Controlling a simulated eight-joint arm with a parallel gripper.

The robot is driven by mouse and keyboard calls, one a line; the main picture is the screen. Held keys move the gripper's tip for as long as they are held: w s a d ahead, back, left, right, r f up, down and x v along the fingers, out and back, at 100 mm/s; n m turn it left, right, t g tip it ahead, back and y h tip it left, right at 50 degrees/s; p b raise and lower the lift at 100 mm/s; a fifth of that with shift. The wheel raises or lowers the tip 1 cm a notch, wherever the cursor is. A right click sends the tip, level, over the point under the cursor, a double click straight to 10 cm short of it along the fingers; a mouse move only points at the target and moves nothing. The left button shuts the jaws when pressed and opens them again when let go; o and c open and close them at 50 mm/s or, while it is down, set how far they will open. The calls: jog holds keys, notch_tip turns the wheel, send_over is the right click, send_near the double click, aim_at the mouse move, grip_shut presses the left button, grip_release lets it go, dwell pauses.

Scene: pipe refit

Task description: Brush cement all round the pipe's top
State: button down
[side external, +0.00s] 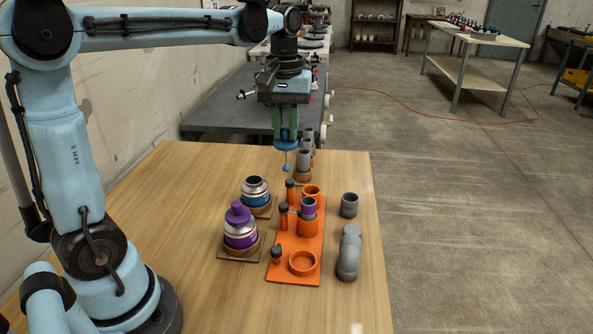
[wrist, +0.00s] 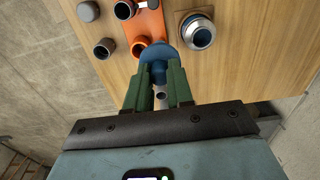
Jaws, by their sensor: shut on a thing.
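My gripper (side external: 287,138) is shut on the blue cap (side external: 286,146), from which a stem with a rounded blue dauber (side external: 287,168) hangs. The cap also shows between the fingers in the wrist view (wrist: 155,58). The dauber hangs in the air behind the orange rig, clear of the cans and pipe. The grey pipe (side external: 308,211) with a purple band near its top stands upright in an orange socket, in front of and to the right of the dauber. The blue cement can (side external: 256,193) stands open to the left; its open mouth shows in the wrist view (wrist: 200,34).
A purple can (side external: 240,232) with its purple cap on stands in front of the blue can. The orange base (side external: 285,270) carries sockets and dark-topped clamps. A grey elbow (side external: 348,255) and grey coupling (side external: 349,205) lie right. Upright grey pipes (side external: 303,160) stand behind. The left tabletop is free.

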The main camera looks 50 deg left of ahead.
jog(key=w+d+f, duration=0.2)
jog(key=d+f, duration=0.3)
jog(key=shift+d, duration=0.3)
dwell(0.4)
jog(key=shift+s+d+f, duration=0.15)
jog(key=shift+s+d, duration=0.1)
dwell(0.4)
jog(key=shift+s+a, duration=0.1)
jog(key=shift+s, duration=0.05)
jog(key=shift+s+a, duration=0.15)
jog(key=shift+s, duration=0.1)
dwell(0.5)
